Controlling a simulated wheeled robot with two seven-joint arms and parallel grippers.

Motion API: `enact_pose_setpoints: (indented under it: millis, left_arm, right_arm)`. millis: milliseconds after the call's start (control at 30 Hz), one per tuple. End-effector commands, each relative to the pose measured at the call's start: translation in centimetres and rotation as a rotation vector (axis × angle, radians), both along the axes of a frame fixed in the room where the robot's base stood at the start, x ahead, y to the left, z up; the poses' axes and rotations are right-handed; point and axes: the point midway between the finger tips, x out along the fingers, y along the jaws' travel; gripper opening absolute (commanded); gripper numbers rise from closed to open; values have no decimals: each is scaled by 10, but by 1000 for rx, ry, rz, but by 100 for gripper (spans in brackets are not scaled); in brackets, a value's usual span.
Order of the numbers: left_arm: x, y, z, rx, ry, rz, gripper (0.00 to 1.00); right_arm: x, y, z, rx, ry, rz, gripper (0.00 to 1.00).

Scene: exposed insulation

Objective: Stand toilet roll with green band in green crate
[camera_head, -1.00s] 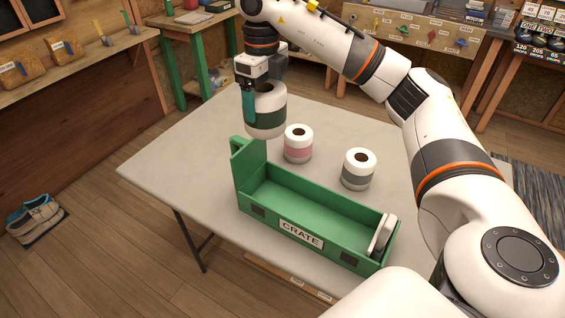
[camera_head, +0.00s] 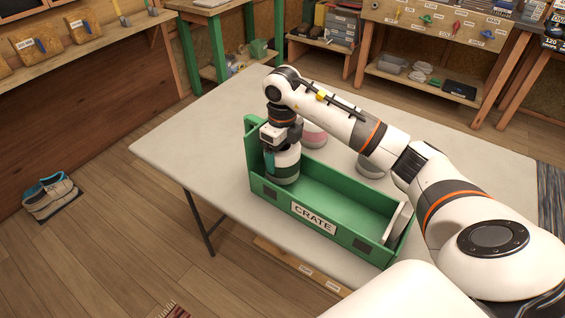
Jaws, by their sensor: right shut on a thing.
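The green crate (camera_head: 349,202), with a white CRATE label, stands on the grey table. The toilet roll with the green band (camera_head: 284,168) is upright at the left end of the crate, its lower part inside the walls. Whether it touches the crate floor I cannot tell. My right gripper (camera_head: 276,160) points down and is shut on this roll; a teal finger shows on its near left side. My left gripper is not in view.
A roll with a pink band (camera_head: 314,136) and a roll with a grey band (camera_head: 371,166) stand behind the crate, partly hidden by my right arm. A pale flat object (camera_head: 396,223) leans at the crate's right end. The table's left part (camera_head: 195,140) is clear.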

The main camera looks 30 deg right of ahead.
Motion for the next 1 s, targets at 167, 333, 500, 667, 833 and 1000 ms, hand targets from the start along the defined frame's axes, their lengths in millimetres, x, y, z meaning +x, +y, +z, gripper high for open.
enact_pose_setpoints:
  millis: [167,333,500,667,833,1000]
  left_arm:
    - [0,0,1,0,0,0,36]
    - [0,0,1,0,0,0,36]
    - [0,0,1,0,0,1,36]
    - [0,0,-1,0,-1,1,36]
    - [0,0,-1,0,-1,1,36]
    - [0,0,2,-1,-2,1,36]
  right_arm:
    - [-1,0,-26,1,5,0,57]
    - [0,0,-39,0,0,0,57]
    - [0,0,-38,0,0,0,57]
    - [0,0,-41,0,0,0,86]
    - [0,0,-41,0,1,0,90]
    - [0,0,-38,0,0,0,90]
